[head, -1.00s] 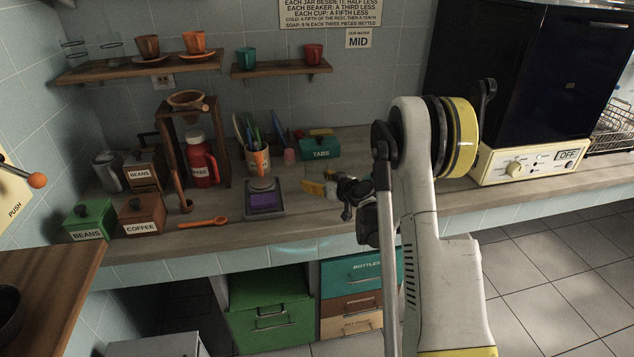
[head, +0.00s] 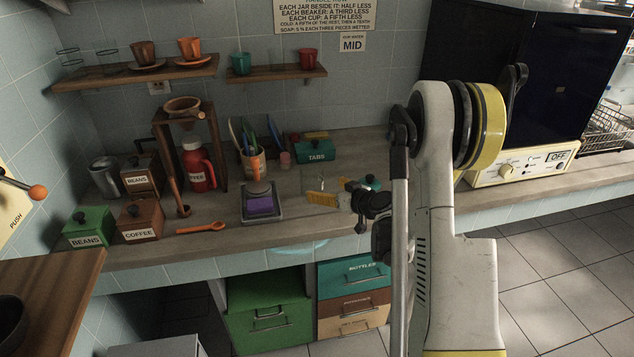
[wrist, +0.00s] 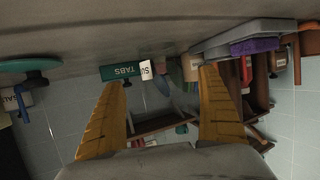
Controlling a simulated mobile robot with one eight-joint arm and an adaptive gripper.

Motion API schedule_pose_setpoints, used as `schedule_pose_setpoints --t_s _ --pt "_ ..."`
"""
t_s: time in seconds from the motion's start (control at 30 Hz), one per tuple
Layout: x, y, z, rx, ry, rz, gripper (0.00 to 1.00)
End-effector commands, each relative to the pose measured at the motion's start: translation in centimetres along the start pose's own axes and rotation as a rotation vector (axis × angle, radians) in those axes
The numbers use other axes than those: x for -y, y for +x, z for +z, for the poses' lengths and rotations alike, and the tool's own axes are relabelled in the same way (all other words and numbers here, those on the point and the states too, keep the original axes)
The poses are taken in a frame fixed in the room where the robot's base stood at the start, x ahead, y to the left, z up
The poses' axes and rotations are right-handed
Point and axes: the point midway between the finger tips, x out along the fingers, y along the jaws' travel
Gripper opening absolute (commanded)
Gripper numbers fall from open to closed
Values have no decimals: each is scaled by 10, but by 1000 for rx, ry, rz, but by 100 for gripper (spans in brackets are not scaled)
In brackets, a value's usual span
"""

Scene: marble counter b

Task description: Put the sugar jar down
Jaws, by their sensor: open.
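My gripper (head: 322,198) is low over the marble counter, right of the scale. Its two yellow fingers are spread wide, and it also shows in the wrist view (wrist: 160,78). A small white label starting "SU" on the sugar jar (wrist: 146,70) shows between the fingers in the wrist view, beside the teal TABS box. The jar's body is hard to make out, and I cannot tell exactly how it stands. The fingers do not visibly press on anything.
A teal-lidded jar (head: 372,184) stands just behind my gripper. The scale (head: 262,206) with a purple top and a tool pot (head: 252,162) stand to the left. The TABS box (head: 314,149) is at the back. Counter to the right is partly hidden by my arm.

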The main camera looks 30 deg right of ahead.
Motion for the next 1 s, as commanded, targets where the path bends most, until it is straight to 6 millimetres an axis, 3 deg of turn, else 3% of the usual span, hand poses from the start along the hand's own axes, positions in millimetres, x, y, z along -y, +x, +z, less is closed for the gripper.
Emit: schedule_pose_setpoints --t_s 0.13,0.27,0.37,0.53,0.67,0.83,1.0 --pt "-1 -26 -1 0 0 1 87" --pt "2 -36 -2 2 1 -2 87" --pt "14 -41 -12 25 5 -16 87" --pt "71 -60 -48 135 31 -68 87" --pt "127 -93 -72 249 52 -93 87" --pt "190 -152 -83 386 68 -86 87" --pt "234 -222 -73 499 71 -40 87"
